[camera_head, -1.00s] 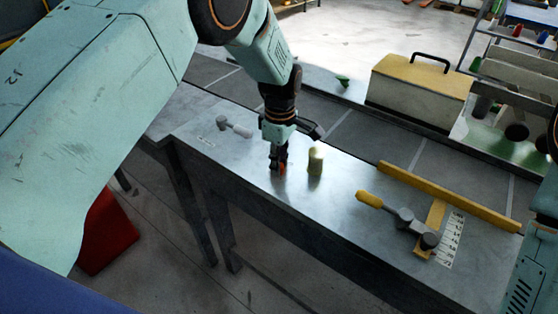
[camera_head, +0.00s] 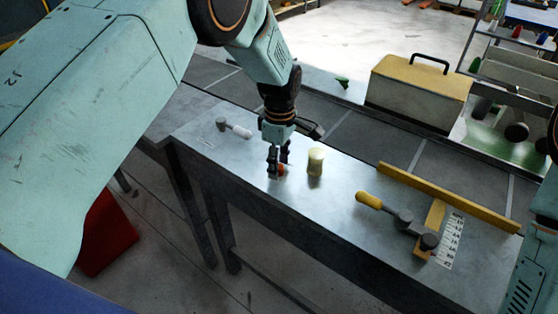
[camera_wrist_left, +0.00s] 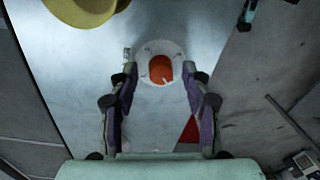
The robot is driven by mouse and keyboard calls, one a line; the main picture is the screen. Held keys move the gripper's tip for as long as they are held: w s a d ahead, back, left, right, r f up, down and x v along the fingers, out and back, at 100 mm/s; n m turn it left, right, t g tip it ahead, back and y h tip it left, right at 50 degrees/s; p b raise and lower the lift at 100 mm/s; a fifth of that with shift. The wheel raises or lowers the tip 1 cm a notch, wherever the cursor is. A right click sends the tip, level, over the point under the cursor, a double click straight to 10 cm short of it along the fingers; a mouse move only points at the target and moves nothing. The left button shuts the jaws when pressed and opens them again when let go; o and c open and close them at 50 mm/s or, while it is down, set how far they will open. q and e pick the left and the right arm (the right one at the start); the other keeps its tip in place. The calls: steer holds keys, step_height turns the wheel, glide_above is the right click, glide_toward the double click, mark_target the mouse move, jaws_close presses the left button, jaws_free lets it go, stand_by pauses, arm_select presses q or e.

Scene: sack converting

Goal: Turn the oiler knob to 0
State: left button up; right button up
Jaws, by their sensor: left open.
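The oiler knob (camera_wrist_left: 160,69) is a small orange-red knob with a pale pointer mark, on a round light dial plate (camera_wrist_left: 147,57) on the metal bench. In the wrist view it lies between and just beyond the tips of my left gripper (camera_wrist_left: 158,86), which is open and empty. In the head view the knob (camera_head: 281,170) shows partly behind the fingers of my left gripper (camera_head: 278,172), which points down over it. The dial's markings are too small to read. My right gripper is not seen; only part of my right arm shows at the right edge.
A pale yellow cylinder (camera_head: 315,162) stands close to the right of the knob. A white-handled lever (camera_head: 236,129) lies to the left. A yellow-handled lever (camera_head: 383,207) and yellow fence (camera_head: 445,197) are to the right. A beige case (camera_head: 418,88) stands behind.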

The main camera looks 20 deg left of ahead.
mark_target(280, 165)
arm_select(q)
step_height(280, 165, up, 12)
steer(key=shift+w, duration=0.25)
stand_by(0.3)
stand_by(0.3)
